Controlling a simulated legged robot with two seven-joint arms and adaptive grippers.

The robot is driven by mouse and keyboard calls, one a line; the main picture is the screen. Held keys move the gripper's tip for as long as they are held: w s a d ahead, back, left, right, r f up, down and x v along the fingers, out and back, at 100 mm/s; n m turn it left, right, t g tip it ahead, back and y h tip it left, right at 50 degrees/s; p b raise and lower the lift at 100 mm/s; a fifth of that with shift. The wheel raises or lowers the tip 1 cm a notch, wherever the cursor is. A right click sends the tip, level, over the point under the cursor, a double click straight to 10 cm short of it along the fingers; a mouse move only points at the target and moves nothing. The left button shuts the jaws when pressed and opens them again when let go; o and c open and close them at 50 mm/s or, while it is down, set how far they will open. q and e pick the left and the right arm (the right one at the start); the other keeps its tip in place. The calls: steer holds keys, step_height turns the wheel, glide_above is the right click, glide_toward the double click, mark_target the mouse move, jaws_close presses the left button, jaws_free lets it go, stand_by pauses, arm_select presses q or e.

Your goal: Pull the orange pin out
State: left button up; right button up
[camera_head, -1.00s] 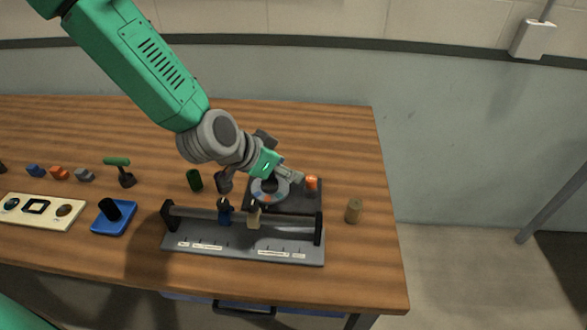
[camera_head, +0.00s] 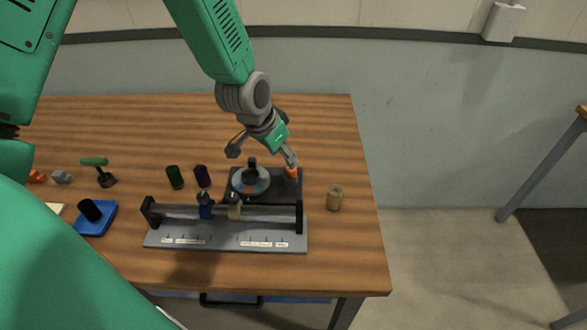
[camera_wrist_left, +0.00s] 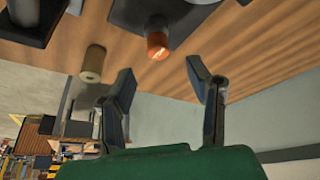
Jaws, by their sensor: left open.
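The orange pin (camera_head: 292,171) stands at the right side of a dark base plate (camera_head: 284,192), beside a grey dial with a black knob (camera_head: 250,180). My left gripper (camera_head: 262,156) is open above the far side of the plate, with one finger close to the pin and partly overlapping it in the head view. In the left wrist view the orange pin (camera_wrist_left: 157,42) shows beyond the gap between the two spread fingers (camera_wrist_left: 160,77), with nothing held. Whether a finger touches the pin is unclear. My right gripper is not in view.
A grey rack (camera_head: 225,240) with a rail and several labels stands in front of the plate. A tan cylinder (camera_head: 334,199) stands to the right. Green (camera_head: 175,177) and purple (camera_head: 202,176) cylinders stand to the left. The table behind the plate is mostly clear.

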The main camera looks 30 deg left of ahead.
mark_target(291, 172)
arm_select(q)
steer(key=x, duration=0.7)
steer(key=shift+d, duration=0.1)
steer(key=shift+r, duration=0.1)
jaws_close()
